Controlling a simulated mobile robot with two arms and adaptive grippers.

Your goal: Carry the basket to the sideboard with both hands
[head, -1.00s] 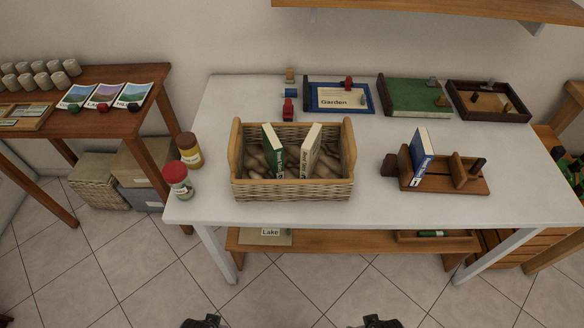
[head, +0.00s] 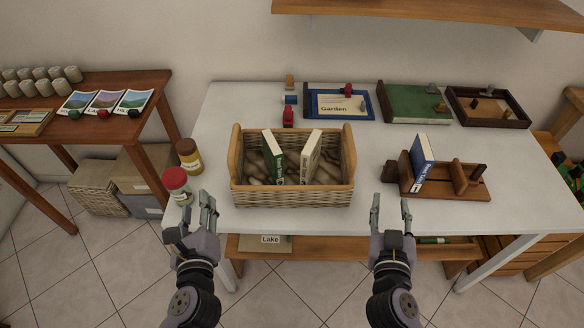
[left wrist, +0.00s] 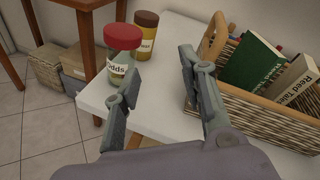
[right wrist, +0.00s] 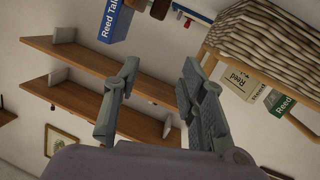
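The wicker basket (head: 292,192) stands on the white table (head: 330,222) near its front edge. It has wooden ends and holds a green book (head: 273,155) and a cream book (head: 310,156). My left gripper (head: 197,212) is open and empty, in front of the basket and to its left. In the left wrist view the basket (left wrist: 262,115) is right of the fingers, apart from them. My right gripper (head: 391,212) is open and empty, in front of the basket and to its right. In the right wrist view the basket (right wrist: 262,42) is at the upper right. I cannot tell which furniture is the sideboard.
Red-lidded (head: 176,185) and yellow (head: 188,155) jars stand close to my left gripper. A wooden book rack (head: 470,188) with a blue book (head: 421,160) is right of the basket. Frames and trays line the table's back. A brown side table (head: 140,82) stands left.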

